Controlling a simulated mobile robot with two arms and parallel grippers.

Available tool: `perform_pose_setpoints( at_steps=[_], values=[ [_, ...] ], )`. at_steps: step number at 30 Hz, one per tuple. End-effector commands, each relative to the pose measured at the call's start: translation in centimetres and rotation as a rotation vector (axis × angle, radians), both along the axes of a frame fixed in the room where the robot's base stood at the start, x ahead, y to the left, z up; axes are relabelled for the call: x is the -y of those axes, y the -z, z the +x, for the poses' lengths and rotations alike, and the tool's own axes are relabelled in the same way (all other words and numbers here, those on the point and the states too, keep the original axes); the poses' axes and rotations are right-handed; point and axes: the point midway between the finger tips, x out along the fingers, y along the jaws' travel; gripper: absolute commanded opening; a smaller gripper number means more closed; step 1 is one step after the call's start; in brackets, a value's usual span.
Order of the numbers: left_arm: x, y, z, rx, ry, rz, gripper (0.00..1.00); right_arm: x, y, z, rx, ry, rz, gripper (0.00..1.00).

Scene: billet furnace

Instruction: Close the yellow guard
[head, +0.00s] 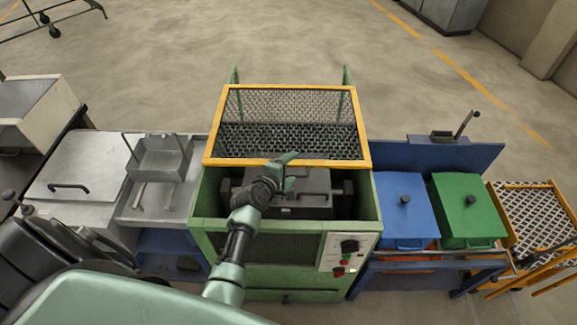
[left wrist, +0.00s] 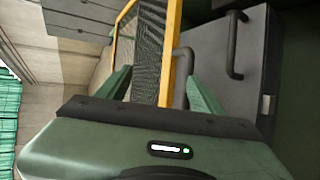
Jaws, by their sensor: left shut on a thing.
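The yellow guard (head: 364,130) is a yellow frame with dark mesh on top of the green machine (head: 212,245). It stands raised, with the front of the machine's opening uncovered below its front bar. My left gripper (head: 286,165) is at the middle of that front bar. In the left wrist view, the yellow bar of the guard (left wrist: 171,50) runs between the two green fingers (left wrist: 162,92), which are shut on it. The contact itself is partly hidden. My right gripper is in neither view.
A dark block with a handle (head: 315,185) sits in the opening under the gripper; it shows in the left wrist view (left wrist: 225,60). Green posts (head: 347,76) rise behind the guard. A control panel (head: 347,252) is at front right. Blue (head: 407,212) and green (head: 468,215) lidded boxes stand right.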

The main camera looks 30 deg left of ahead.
Motion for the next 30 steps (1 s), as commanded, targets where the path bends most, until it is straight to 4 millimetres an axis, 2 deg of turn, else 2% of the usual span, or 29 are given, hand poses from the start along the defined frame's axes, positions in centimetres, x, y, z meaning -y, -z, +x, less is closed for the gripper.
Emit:
perform_pose_setpoints(
  at_steps=[1, 30],
  values=[
    [-0.2, -1.4, 0.4, 0.026, -0.005, 0.006, 0.34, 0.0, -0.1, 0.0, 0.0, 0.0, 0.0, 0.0],
    [0.0, -1.7, -6.8, 0.009, -0.005, 0.008, 0.34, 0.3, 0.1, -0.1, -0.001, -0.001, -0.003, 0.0]
  ],
)
